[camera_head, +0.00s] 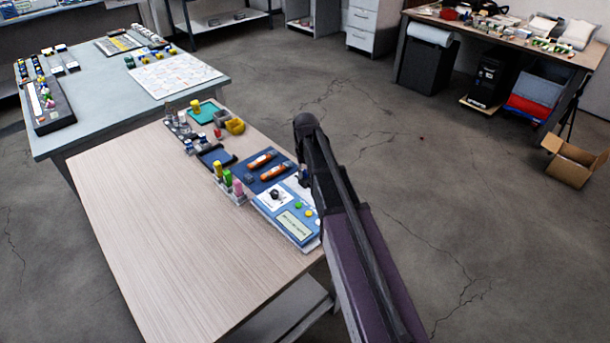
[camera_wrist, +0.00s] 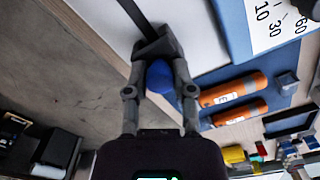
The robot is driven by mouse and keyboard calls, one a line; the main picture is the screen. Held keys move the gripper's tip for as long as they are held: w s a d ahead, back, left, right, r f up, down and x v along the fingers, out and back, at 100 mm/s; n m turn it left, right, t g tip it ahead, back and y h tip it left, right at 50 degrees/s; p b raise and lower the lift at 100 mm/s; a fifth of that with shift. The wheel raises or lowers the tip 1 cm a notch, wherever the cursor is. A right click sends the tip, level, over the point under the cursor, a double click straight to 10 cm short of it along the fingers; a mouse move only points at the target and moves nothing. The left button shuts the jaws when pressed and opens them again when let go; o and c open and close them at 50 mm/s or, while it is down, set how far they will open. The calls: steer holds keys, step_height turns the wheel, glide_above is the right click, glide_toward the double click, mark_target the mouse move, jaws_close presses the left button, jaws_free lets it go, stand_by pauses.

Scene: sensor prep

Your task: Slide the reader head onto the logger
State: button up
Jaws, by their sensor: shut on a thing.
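In the wrist view my gripper (camera_wrist: 157,60) is shut on a blue rounded thing (camera_wrist: 159,76), mostly covered by the fingers. I cannot tell whether it is the reader head. Two orange cylinders (camera_wrist: 234,90), which look like loggers, lie side by side on a dark blue mat, to the right of my gripper and apart from it. They also show in the head view (camera_head: 262,160). A small grey block (camera_wrist: 288,80) sits by the end of one cylinder. In the head view my arm hides the gripper and what it holds.
A blue panel with a white dial card (camera_wrist: 278,22) lies beside the mat. Colored bottles (camera_head: 227,178) stand in a rack left of the mat, with a teal tray (camera_head: 205,112) farther back. The wooden table's (camera_head: 160,230) left and front are bare.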

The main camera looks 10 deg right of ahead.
steer(key=shift+s+d, duration=0.5)
steer(key=shift+s, duration=0.35)
steer(key=shift+s+d, duration=0.5)
steer(key=shift+s, duration=0.4)
steer(key=shift+s+d, duration=0.5)
steer(key=shift+s, duration=0.35)
stand_by(0.7)
steer(key=o, duration=0.8)
step_height(320, 180, up, 7)
steer(key=p, duration=0.7)
stand_by(0.5)
steer(key=s+a+r+p, duration=0.1)
steer(key=s+r+p, duration=0.1)
steer(key=s, duration=0.5)
steer(key=s+a+r+p, duration=0.2)
steer(key=s, duration=0.6)
steer(key=shift+s+a, duration=0.1)
